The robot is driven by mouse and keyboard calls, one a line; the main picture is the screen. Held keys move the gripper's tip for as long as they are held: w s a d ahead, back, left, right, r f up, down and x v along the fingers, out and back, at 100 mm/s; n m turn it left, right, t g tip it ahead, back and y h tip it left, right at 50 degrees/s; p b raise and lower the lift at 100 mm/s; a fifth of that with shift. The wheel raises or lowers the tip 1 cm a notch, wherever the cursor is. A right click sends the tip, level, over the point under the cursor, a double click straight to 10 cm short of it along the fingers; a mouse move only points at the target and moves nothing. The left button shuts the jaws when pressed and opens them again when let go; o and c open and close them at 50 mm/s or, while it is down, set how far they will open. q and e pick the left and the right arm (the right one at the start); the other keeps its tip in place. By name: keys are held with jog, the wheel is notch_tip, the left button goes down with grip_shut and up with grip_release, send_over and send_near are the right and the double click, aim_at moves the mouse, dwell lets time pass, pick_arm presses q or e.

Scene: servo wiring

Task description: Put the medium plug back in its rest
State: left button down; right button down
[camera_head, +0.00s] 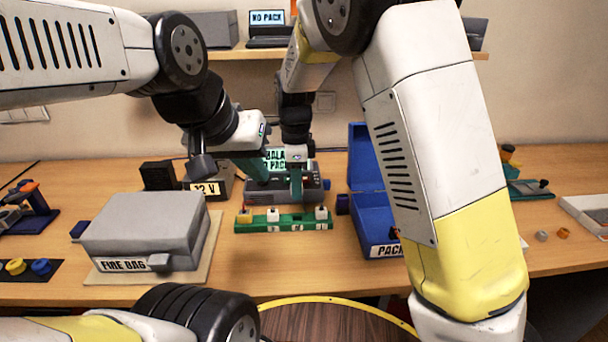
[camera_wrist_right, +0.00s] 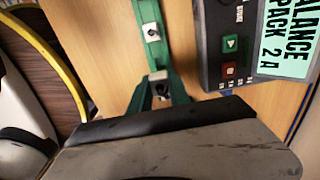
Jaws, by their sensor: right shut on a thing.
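The green rest strip (camera_head: 255,226) lies on the table in front of the charger, with lettered slots along its front. White plugs sit at its left part (camera_head: 272,215) and right end (camera_head: 321,213). My right gripper (camera_head: 297,194) points down over the slot between them. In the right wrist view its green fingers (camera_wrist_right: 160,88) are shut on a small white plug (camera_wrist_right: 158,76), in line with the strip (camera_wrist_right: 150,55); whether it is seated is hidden. My left gripper (camera_head: 257,178) is beside the charger, to the left of the right one; its jaw opening is unclear.
The charger (camera_head: 322,190) with a balance pack label stands right behind the strip. A grey fire bag box (camera_head: 145,230) is at left, a blue pack bin (camera_head: 372,212) at right. A 12 V supply (camera_head: 160,175) stands behind. Bare table lies in front of the strip.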

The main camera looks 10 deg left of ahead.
jog(key=shift+f, duration=2.9)
jog(key=shift+f, duration=1.2)
jog(key=c, duration=1.1)
grip_release()
jog(key=shift+c, duration=0.2)
jog(key=shift+r, duration=3.95)
